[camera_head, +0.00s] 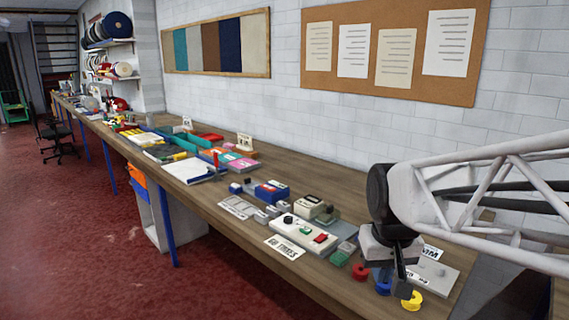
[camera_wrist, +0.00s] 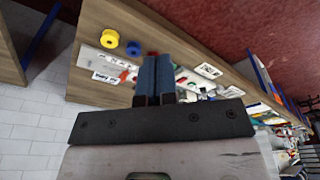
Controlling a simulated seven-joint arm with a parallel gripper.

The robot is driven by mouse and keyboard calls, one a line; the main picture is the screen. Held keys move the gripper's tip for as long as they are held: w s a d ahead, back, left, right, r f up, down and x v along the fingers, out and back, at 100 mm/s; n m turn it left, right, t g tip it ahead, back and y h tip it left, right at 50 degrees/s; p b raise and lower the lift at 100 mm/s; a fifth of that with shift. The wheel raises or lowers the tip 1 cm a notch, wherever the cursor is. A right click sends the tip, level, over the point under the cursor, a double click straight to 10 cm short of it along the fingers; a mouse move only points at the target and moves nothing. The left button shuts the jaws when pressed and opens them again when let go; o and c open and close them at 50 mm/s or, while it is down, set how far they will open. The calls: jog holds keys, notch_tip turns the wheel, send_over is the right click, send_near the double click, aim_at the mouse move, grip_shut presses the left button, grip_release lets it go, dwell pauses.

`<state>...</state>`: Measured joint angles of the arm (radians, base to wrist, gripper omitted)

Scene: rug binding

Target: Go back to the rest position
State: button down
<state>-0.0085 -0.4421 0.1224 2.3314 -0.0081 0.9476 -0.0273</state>
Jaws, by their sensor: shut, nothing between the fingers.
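My gripper (camera_head: 398,281) is above the near right end of the long wooden workbench (camera_head: 350,189). In the wrist view its two dark blue fingers (camera_wrist: 153,77) are side by side, shut with nothing held. A yellow spool (camera_head: 411,301) and a blue spool (camera_head: 383,284) are close to the gripper in the head view, and a red spool (camera_head: 360,272) is just left of them. In the wrist view, the yellow spool (camera_wrist: 110,39) and blue spool (camera_wrist: 133,49) are left of the fingers. The fingers hide part of the bench.
A white box with green and red buttons (camera_head: 305,234) and a white plate (camera_head: 437,275) are near the gripper. Several tools and trays (camera_head: 190,145) fill the bench farther left. A white block wall (camera_head: 240,95) with a corkboard (camera_head: 391,90) stands behind. Red floor (camera_head: 90,240) is open in front.

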jog(key=s+f, duration=0.3)
jog(key=s, duration=0.8)
jog(key=shift+s+d+m+t, duration=0.3)
jog(key=shift+s, duration=0.1)
dwell(0.4)
